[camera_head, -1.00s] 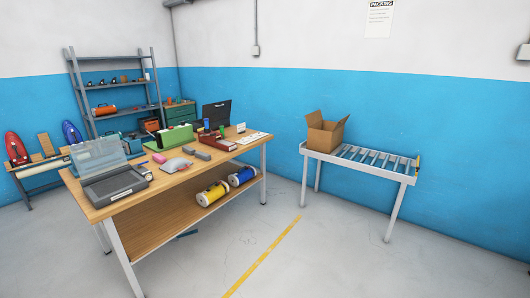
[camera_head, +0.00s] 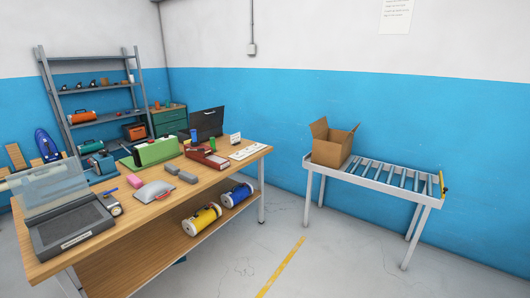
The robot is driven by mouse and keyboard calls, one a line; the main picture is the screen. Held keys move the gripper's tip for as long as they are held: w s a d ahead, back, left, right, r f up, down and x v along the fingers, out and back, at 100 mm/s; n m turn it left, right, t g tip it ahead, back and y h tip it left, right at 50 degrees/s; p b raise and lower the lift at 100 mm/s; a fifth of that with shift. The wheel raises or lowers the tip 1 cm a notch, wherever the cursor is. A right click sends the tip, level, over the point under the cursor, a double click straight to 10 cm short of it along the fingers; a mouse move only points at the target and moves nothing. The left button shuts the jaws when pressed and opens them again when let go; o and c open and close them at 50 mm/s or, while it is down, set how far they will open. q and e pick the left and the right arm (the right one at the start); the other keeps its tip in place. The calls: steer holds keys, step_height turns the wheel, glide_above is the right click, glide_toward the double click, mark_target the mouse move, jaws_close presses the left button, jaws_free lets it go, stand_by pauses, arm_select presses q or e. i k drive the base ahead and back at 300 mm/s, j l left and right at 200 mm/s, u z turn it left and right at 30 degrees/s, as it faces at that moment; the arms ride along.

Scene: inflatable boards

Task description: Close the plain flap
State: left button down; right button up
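An open brown cardboard box (camera_head: 331,151) stands on the left end of a roller conveyor table, by the blue wall. One flap stands up at its left and another sticks out at its upper right. I cannot tell from here which flap is the plain one, and any markings are too small to see. Neither of my grippers is in view.
The roller conveyor (camera_head: 388,178) has bare rollers right of the box. A wooden workbench (camera_head: 150,212) with cases and tools fills the left. A yellow line (camera_head: 281,267) marks the clear floor between them. Grey shelves (camera_head: 92,100) stand behind the bench.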

mark_target(317, 128)
steer(key=i+z, duration=0.2)
steer(key=i, duration=0.3)
steer(key=i+j+z, duration=0.2)
steer(key=i, duration=0.3)
steer(key=i+j+z, duration=0.25)
steer(key=i+z, duration=0.2)
steer(key=i+j+z, duration=0.75)
steer(key=j, duration=0.3)
steer(key=i+j+z, duration=0.15)
steer(key=i+j, duration=0.1)
steer(key=j, duration=0.05)
